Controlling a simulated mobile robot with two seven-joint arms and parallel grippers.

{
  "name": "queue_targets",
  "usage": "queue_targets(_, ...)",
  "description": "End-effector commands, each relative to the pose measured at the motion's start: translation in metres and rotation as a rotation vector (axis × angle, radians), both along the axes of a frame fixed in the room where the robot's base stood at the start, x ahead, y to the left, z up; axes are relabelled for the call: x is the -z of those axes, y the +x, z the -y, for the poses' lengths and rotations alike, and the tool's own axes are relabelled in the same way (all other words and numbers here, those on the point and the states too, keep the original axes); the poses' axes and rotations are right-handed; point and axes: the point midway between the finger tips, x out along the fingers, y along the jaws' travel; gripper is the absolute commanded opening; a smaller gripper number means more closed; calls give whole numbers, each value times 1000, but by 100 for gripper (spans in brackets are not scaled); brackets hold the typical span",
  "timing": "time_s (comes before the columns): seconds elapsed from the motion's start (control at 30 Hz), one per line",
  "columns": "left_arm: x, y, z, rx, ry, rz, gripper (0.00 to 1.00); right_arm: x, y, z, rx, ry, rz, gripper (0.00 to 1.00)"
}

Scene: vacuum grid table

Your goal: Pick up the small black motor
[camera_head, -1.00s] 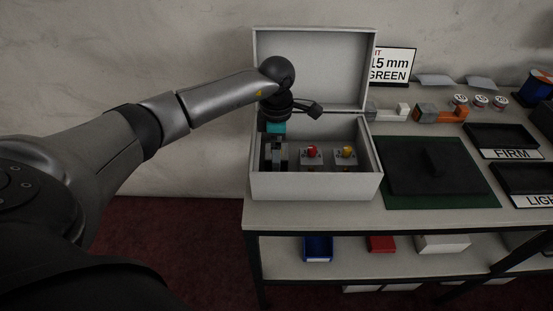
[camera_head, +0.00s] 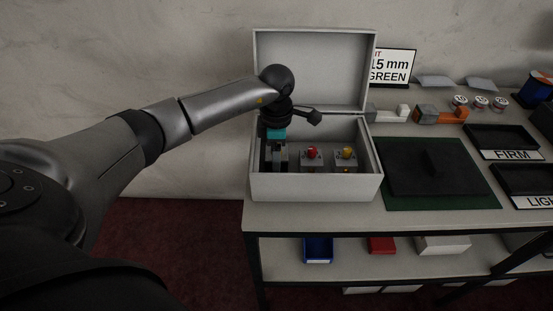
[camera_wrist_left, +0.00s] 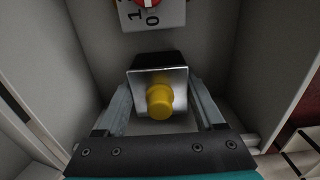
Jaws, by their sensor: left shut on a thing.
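My left gripper (camera_head: 276,158) reaches down into the left part of the open white box (camera_head: 316,188). In the left wrist view, the small black motor (camera_wrist_left: 155,60) has a black body, a silvery square face and a yellow round stub. The two grey fingers of the left gripper (camera_wrist_left: 163,92) are shut on it, one on each side. The motor still sits low between the box walls; whether it touches the floor I cannot tell. In the head view the gripper mostly hides it. My right gripper is out of view.
Beside the gripper in the box are grey units with a red knob (camera_head: 311,153) and a yellow knob (camera_head: 347,153). The raised lid (camera_head: 312,65) stands behind. A black slab (camera_head: 420,180) on a green mat (camera_head: 480,200) and black trays (camera_head: 500,137) lie to the right.

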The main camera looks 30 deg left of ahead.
Motion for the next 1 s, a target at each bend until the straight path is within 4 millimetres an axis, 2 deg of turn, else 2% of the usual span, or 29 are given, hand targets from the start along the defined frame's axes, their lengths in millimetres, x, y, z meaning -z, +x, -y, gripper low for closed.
queue_targets(0.03, 0, 0, 0, 0, 0, 0, 26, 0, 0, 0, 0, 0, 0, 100)
queue_targets(0.27, 0, 0, 0, 0, 0, 0, 0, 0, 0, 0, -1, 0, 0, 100)
queue_targets(0.77, -3, 2, 0, -1, -1, 6, 0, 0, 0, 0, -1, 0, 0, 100)
queue_targets(1.0, -15, 3, 0, 0, -2, 8, 0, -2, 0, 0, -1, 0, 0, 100)
